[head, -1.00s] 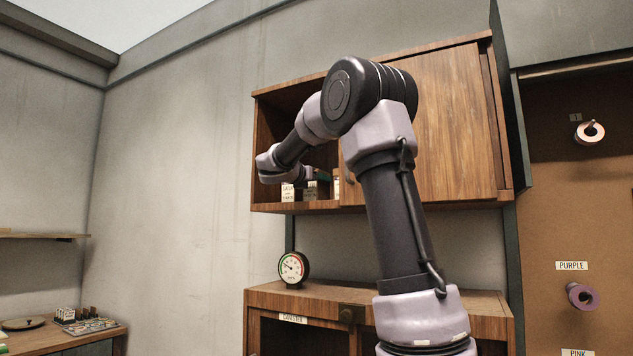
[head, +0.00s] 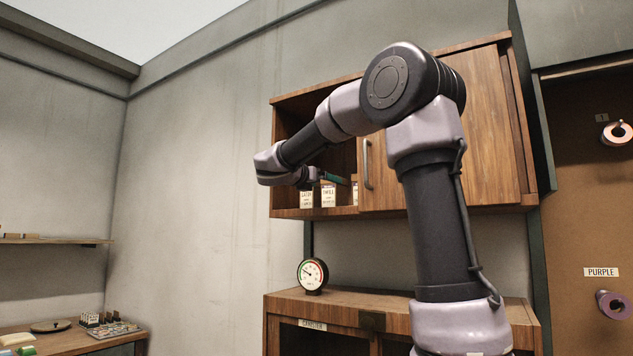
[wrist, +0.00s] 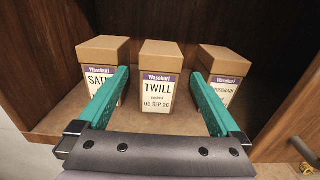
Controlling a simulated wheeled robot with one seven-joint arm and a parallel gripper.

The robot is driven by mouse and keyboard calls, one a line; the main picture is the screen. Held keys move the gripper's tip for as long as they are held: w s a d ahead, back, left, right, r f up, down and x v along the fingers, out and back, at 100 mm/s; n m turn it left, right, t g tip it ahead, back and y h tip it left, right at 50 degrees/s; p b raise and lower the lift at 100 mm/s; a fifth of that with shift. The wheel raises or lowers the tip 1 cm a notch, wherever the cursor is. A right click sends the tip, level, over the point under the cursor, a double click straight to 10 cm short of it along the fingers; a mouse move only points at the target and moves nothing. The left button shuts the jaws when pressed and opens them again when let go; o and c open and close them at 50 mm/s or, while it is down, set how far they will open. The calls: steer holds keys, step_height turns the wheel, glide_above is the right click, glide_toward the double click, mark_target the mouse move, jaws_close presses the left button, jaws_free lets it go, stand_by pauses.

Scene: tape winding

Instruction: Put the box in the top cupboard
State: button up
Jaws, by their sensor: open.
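The top cupboard (head: 281,120) hangs on the wall; its left compartment is open. Inside, three brown boxes stand upright in a row. The wrist view shows the SATIN box (wrist: 103,55) at left, the TWILL box (wrist: 161,62) in the middle and the partly covered GROSGRAIN box (wrist: 224,66) at right. My gripper (wrist: 160,76) is open, with its green fingers pointing into the cupboard, one on each side of the TWILL box in the picture. I see no finger touching that box. In the head view my gripper (head: 333,178) is at the cupboard opening.
A wooden cupboard door (head: 440,130) with a metal handle stands right of the opening. Below are a lower cabinet (head: 345,299) and a dial gauge (head: 312,274). Tape rolls hang on a board at right. The wall left of the cupboard is bare.

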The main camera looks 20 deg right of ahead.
steer(key=shift+v, duration=2.05)
